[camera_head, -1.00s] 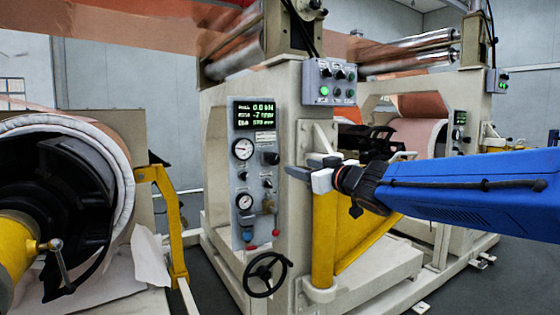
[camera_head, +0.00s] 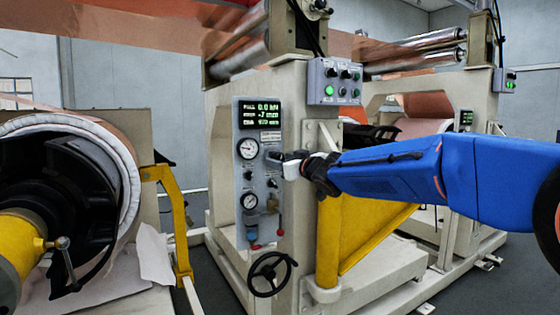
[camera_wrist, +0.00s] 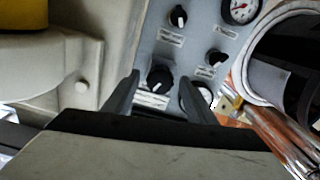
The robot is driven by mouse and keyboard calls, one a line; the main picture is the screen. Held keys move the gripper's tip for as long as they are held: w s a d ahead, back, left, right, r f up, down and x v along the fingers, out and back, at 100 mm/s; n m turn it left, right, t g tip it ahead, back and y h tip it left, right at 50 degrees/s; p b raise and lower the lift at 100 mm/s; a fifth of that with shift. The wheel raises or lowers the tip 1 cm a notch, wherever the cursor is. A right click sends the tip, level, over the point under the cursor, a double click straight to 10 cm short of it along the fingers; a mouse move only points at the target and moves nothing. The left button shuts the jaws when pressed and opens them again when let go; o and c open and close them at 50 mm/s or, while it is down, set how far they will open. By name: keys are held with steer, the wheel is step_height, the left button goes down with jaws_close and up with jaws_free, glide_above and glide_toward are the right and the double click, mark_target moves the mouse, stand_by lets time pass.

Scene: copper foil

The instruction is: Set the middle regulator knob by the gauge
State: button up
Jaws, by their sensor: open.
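The grey regulator panel (camera_head: 242,225) carries a green-lit display (camera_head: 260,110), an upper gauge (camera_head: 247,149), a lower gauge (camera_head: 250,202) and several black knobs. In the wrist view, that large black knob (camera_wrist: 160,78) shows between the two fingers of my gripper (camera_wrist: 160,86); contact cannot be told. Two smaller black knobs (camera_wrist: 178,16) (camera_wrist: 218,56) lie beyond. One gauge (camera_wrist: 241,10) shows at the top; another (camera_wrist: 205,95) is partly hidden behind a finger.
A black handwheel (camera_head: 269,274) sits below the panel. A grey button box (camera_head: 336,82) is above right. A yellow bracket (camera_head: 340,240) stands under my arm. A large foil roll (camera_head: 125,165) is at the left. Copper foil (camera_head: 150,30) runs overhead.

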steer(key=shift+w+a, duration=0.35)
steer(key=shift+w, duration=0.2)
steer(key=shift+c, duration=0.2)
steer(key=c, duration=1)
steer(key=n, duration=0.5)
